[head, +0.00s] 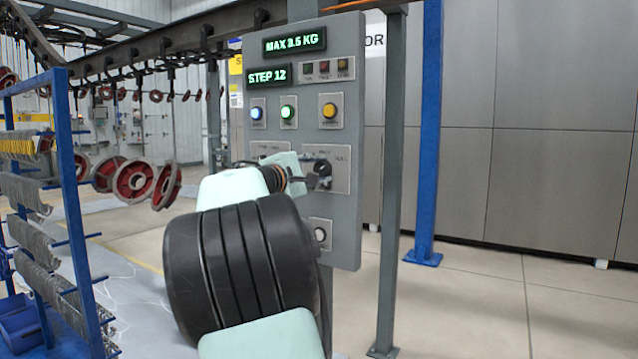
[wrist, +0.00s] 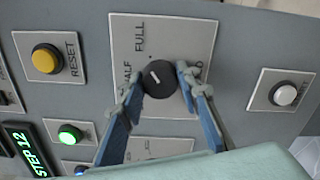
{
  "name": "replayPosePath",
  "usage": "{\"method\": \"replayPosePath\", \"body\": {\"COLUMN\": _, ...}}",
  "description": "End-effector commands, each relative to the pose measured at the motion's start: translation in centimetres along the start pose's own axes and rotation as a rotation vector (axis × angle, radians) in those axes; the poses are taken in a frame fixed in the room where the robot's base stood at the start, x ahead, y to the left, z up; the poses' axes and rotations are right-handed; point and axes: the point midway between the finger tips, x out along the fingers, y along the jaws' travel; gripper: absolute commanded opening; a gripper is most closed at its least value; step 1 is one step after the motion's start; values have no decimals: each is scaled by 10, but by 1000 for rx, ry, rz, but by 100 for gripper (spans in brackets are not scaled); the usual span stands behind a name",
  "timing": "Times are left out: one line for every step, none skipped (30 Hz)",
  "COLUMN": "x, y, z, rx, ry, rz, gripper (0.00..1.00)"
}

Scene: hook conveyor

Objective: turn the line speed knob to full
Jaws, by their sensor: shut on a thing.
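The line speed knob (wrist: 159,79) is black and round with a short white mark, on a pale plate (wrist: 205,35) lettered HALF and FULL. The mark points to the upper left in the wrist view, roughly between HALF and FULL. My gripper (wrist: 160,85) has one blue finger on each side of the knob and is shut on it. The right finger partly hides another label. In the head view the knob (head: 323,167) shows just beyond my gripper (head: 317,181), and my arm hides part of the panel.
The grey control panel (head: 350,70) carries a yellow RESET button (head: 330,110), a lit green button (head: 288,113), a blue button (head: 257,113) and a white button (head: 319,235). Its displays read MAX 3.5 KG and STEP 12. A blue rack (head: 72,190) with hooks stands at left, near hanging red wheels (head: 134,181).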

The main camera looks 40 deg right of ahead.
Motion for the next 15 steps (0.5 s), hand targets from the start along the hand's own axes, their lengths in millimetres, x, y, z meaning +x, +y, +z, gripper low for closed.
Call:
{"method": "replayPosePath", "body": {"x": 0, "y": -3, "z": -1, "rx": 21, "ry": 0, "rz": -1, "gripper": 6}}
{"method": "replayPosePath", "body": {"x": 0, "y": -3, "z": -1, "rx": 31, "ry": 1, "rz": -1, "gripper": 6}}
{"method": "replayPosePath", "body": {"x": 0, "y": -3, "z": -1, "rx": 43, "ry": 1, "rz": -2, "gripper": 6}}
{"method": "replayPosePath", "body": {"x": 0, "y": -3, "z": -1, "rx": 50, "ry": 1, "rz": -2, "gripper": 6}}
{"method": "replayPosePath", "body": {"x": 0, "y": -2, "z": -1, "rx": 57, "ry": 1, "rz": -2, "gripper": 6}}
{"method": "replayPosePath", "body": {"x": 0, "y": -2, "z": -1, "rx": 64, "ry": 1, "rz": -2, "gripper": 6}}
{"method": "replayPosePath", "body": {"x": 0, "y": -2, "z": -1, "rx": 68, "ry": 1, "rz": -1, "gripper": 6}}
{"method": "replayPosePath", "body": {"x": 0, "y": -2, "z": -1, "rx": 72, "ry": 1, "rz": -1, "gripper": 6}}
{"method": "replayPosePath", "body": {"x": 0, "y": -1, "z": -1, "rx": 76, "ry": 1, "rz": -2, "gripper": 6}}
{"method": "replayPosePath", "body": {"x": 0, "y": -1, "z": -1, "rx": 79, "ry": 1, "rz": -2, "gripper": 6}}
{"method": "replayPosePath", "body": {"x": 0, "y": -1, "z": -1, "rx": 81, "ry": 1, "rz": -2, "gripper": 6}}
{"method": "replayPosePath", "body": {"x": 0, "y": -1, "z": -1, "rx": 83, "ry": 1, "rz": -2, "gripper": 6}}
{"method": "replayPosePath", "body": {"x": 0, "y": -1, "z": -1, "rx": 84, "ry": 1, "rz": -2, "gripper": 6}}
{"method": "replayPosePath", "body": {"x": 0, "y": -1, "z": -1, "rx": 84, "ry": 1, "rz": -2, "gripper": 6}}
{"method": "replayPosePath", "body": {"x": 0, "y": -1, "z": -1, "rx": 84, "ry": 1, "rz": -2, "gripper": 6}}
